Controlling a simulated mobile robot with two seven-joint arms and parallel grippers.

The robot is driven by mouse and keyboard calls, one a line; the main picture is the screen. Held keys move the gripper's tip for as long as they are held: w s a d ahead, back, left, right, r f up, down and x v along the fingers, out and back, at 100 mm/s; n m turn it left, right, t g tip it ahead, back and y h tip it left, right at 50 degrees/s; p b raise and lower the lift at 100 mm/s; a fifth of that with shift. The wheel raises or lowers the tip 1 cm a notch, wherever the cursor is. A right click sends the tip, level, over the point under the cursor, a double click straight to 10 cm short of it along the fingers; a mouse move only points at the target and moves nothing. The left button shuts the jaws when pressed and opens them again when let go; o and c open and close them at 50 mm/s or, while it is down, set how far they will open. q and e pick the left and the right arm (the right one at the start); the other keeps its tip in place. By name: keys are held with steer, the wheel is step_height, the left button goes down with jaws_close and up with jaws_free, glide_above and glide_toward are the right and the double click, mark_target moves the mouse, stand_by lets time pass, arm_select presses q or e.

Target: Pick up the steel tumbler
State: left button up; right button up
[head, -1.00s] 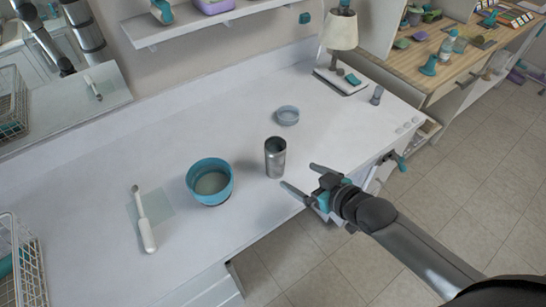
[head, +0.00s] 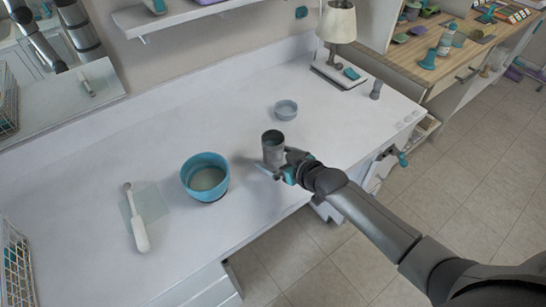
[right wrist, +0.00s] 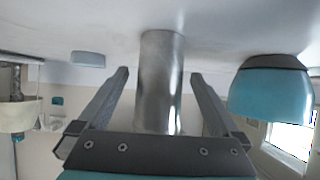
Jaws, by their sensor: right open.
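The steel tumbler (head: 273,146) stands upright on the white counter, right of the teal bowl. My right gripper (head: 277,164) is at the tumbler's near right side with its jaws open. In the right wrist view the tumbler (right wrist: 161,80) stands between the two spread fingers (right wrist: 160,76), with a visible gap on each side. The gripper hides part of the tumbler's lower side in the head view. My left gripper is not in view.
The teal bowl (head: 205,179) stands close left of the tumbler. A small grey-blue dish (head: 286,109) lies behind it. A white-handled brush (head: 138,222) lies farther left, a wire basket (head: 17,270) at the left edge. A lamp (head: 337,27) stands at the back right.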

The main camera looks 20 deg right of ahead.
steer(key=shift+x, duration=0.8)
steer(key=shift+r, duration=0.1)
jaws_close()
